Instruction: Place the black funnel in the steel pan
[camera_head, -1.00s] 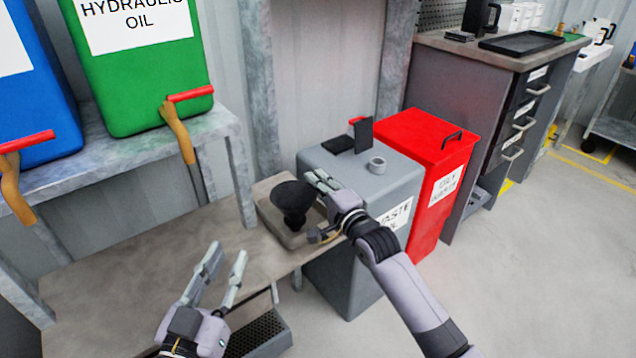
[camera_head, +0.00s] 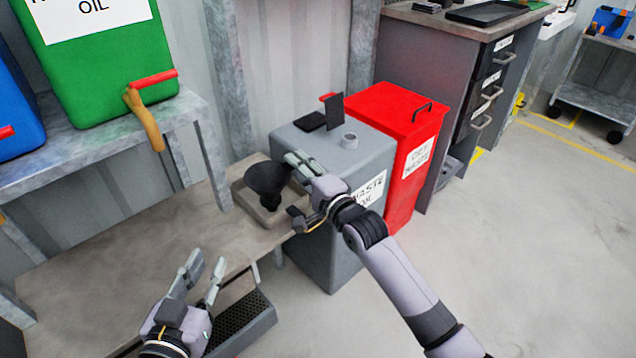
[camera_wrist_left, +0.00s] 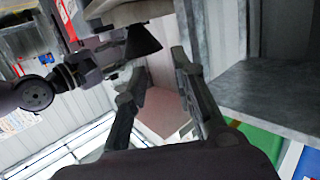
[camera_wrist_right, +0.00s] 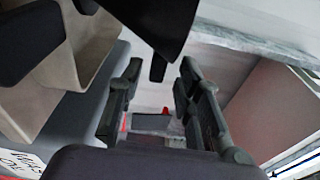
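The black funnel (camera_head: 268,180) stands wide end up in the steel pan (camera_head: 241,200) at the right end of the bench. My right gripper (camera_head: 294,188) is just right of the funnel, fingers apart. My left gripper (camera_head: 207,271) is open and empty, in front of the bench edge. The left wrist view shows its open fingers (camera_wrist_left: 152,72), with the funnel (camera_wrist_left: 143,40) beyond, against the pan (camera_wrist_left: 130,12).
A grey waste oil bin (camera_head: 330,225) stands beside the bench, right under my right arm. A red bin (camera_head: 400,125) stands behind it. A shelf (camera_head: 170,120) carries green (camera_head: 100,85) and blue (camera_head: 15,120) containers. The bench's left part (camera_head: 110,240) is clear.

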